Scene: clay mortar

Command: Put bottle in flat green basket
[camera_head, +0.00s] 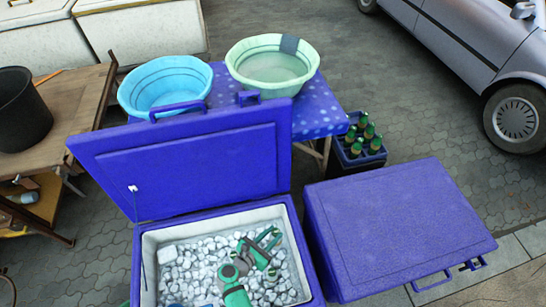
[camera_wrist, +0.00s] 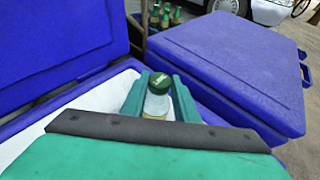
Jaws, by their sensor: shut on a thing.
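My gripper (camera_head: 263,249) is above the ice in the open blue cooler (camera_head: 146,250). The bottle's lower part is hidden by my gripper's body in that view. In the head view I cannot clearly make out the bottle among the fingers and ice. A pale green round basin (camera_head: 270,66), the only basket-like green container visible, stands on the blue dotted table behind the cooler, with a grey patch on its rim.
The cooler's raised lid (camera_head: 190,160) stands between my gripper and the table (camera_head: 315,110). A light blue basin (camera_head: 165,82) is left of the green one. A closed blue cooler (camera_head: 400,225) is at right. A crate of green bottles (camera_head: 358,150) stands on the ground behind it.

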